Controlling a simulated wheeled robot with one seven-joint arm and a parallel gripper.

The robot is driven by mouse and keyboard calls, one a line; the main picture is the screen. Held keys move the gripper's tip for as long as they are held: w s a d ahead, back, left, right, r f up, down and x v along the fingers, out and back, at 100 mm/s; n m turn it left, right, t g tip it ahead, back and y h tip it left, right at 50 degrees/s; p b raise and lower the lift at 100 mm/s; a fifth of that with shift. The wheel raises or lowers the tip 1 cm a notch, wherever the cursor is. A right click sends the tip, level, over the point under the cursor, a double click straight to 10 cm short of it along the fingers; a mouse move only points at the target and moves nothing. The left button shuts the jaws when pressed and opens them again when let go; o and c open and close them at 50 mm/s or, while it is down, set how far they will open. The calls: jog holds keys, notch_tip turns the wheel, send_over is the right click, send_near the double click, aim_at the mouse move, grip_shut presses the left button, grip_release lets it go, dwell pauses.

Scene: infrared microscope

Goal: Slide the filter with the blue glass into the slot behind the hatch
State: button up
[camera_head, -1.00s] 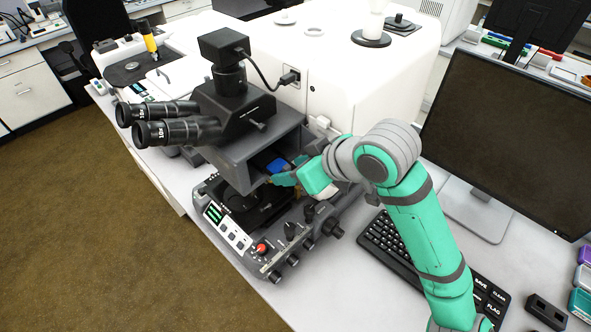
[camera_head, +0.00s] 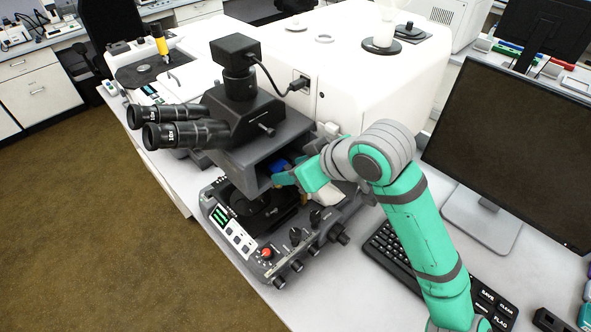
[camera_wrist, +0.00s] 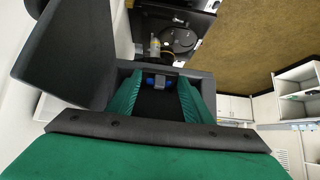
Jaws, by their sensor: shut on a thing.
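The microscope (camera_head: 240,135) stands on the bench, with a dark open-sided housing below its eyepiece head. My gripper (camera_head: 283,176) reaches into this opening from the right. It is shut on the filter, whose blue part (camera_head: 279,165) shows just past the fingertips, inside the opening. In the wrist view my gripper's two green fingers (camera_wrist: 153,90) flank a small grey and blue piece of the filter (camera_wrist: 152,82). A dark panel (camera_wrist: 70,55), which looks like the open hatch, stands at the left there. The slot is hidden, and I cannot tell how far in the filter sits.
The microscope's base with knobs and a red button (camera_head: 266,253) lies below my gripper. A keyboard (camera_head: 385,245) and a monitor (camera_head: 510,150) are to the right. A white cabinet (camera_head: 360,85) stands behind. Bare bench lies in front of the keyboard.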

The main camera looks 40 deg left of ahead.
jog(key=shift+a, duration=0.75)
jog(key=o, duration=1.5)
jog(key=shift+c, duration=0.2)
jog(key=v, duration=0.7)
